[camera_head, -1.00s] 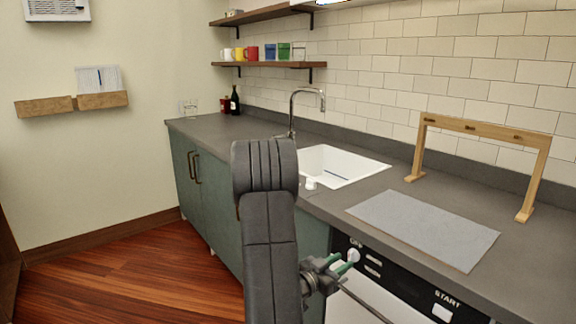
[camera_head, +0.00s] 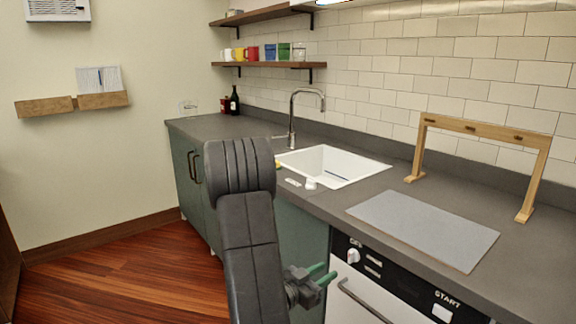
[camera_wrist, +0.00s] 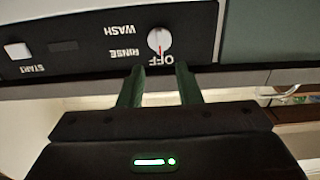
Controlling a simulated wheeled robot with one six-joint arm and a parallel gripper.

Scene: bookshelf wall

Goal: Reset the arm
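My arm (camera_head: 248,230) rises in front of the counter in the head view. My gripper (camera_head: 325,274) is low beside the dishwasher front, left of and below its white knob (camera_head: 353,256). The green fingers stand apart with nothing between them. In the wrist view, which is upside down, my gripper (camera_wrist: 159,70) is open and points toward the knob (camera_wrist: 159,41). A gap shows between the fingertips and the knob. The knob's red mark points to OFF.
Above are the grey counter (camera_head: 330,205), the white sink (camera_head: 330,166), the tap (camera_head: 293,115), a grey mat (camera_head: 425,228) and a wooden frame (camera_head: 480,128). Open floor (camera_head: 130,275) lies to the left.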

